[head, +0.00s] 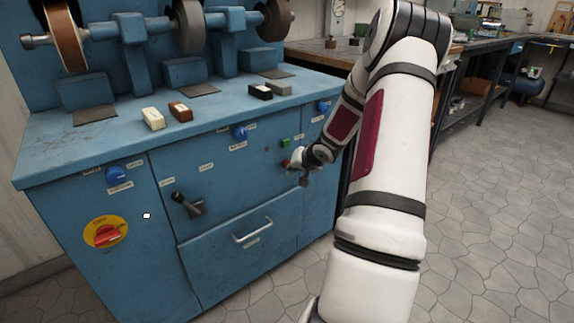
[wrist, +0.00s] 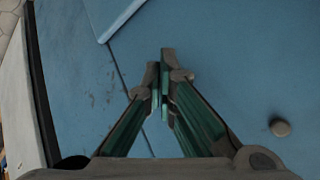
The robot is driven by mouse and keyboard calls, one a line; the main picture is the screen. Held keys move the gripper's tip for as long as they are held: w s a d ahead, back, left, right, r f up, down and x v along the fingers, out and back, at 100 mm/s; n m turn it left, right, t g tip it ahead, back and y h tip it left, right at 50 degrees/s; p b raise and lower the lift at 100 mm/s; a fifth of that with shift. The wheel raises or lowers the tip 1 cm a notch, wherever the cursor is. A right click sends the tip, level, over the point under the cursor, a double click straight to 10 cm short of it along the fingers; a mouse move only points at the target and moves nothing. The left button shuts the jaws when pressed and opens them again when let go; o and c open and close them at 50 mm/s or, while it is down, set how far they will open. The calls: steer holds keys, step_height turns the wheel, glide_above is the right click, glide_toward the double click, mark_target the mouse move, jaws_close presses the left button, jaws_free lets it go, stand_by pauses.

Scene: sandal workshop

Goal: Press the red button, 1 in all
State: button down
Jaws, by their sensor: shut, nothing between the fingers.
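The red button (head: 286,162) is a small red spot on the front of the blue machine, just below a green button (head: 285,143). My gripper (head: 293,166) is at the machine front, right beside the red button in the head view. Whether it touches the button cannot be told. In the wrist view, the fingers (wrist: 163,78) are shut and empty, with their tips over the blue surface. The red button does not show in the wrist view.
The blue machine (head: 75,160) carries grinding wheels and several loose blocks on top. A yellow plate with a red rotary switch (head: 106,232), a dark lever (head: 187,204) and a drawer handle (head: 251,231) are on its front. A round knob (wrist: 280,127) shows in the wrist view. Floor at right is clear.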

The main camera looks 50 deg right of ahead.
steer(key=shift+s, duration=0.25)
steer(key=s, duration=0.2)
steer(key=s+a+p, duration=0.1)
steer(key=s, duration=0.2)
steer(key=shift+a, duration=0.15)
stand_by(0.3)
stand_by(0.7)
